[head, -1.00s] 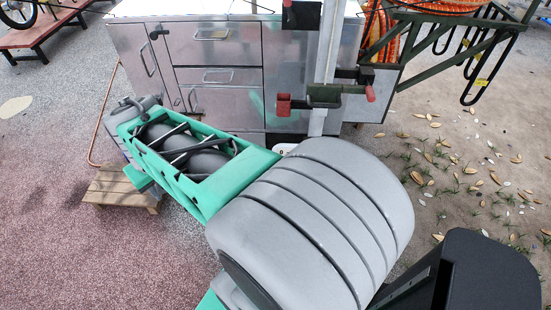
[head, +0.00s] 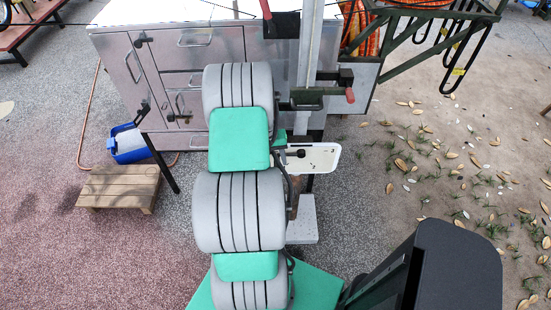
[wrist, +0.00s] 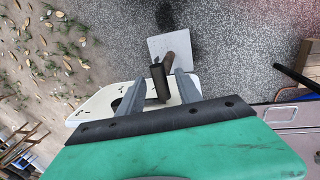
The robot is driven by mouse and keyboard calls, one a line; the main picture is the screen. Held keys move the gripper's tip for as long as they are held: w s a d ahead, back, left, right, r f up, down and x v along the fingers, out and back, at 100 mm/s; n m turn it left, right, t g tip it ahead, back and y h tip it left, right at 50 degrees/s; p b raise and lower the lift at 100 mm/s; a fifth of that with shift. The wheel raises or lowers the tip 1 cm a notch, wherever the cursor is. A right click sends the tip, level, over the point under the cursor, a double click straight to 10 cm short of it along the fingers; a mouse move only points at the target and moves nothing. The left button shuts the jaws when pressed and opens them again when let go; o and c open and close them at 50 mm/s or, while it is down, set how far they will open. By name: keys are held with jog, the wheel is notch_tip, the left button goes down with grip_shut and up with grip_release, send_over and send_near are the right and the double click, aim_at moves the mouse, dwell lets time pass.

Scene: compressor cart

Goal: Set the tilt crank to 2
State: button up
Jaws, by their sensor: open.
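A white panel (head: 322,157) with small dark marks lies beside the steel cart, to the right of my arm in the head view. It also shows in the wrist view (wrist: 88,106), with a dark opening near its middle. A dark cylindrical handle (wrist: 159,84), apparently the tilt crank's grip, stands over the panel. My gripper (wrist: 160,78) is open, with one grey finger on each side of the handle; I cannot tell whether either touches it. In the head view the fingers are mostly hidden by my arm. The scale numbers and crank setting are not readable.
The steel cabinet (head: 115,62) stands behind the panel. A red-tipped clamp handle (head: 349,95) sticks out from the upright post (head: 309,50). A brown post and grey base slab (head: 302,226) are below the panel. A wooden stool (head: 118,185) and blue bin (head: 130,146) stand left.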

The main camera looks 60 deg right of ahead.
jog(key=shift+f, duration=0.1)
grip_shut()
dwell(0.4)
dwell(1.0)
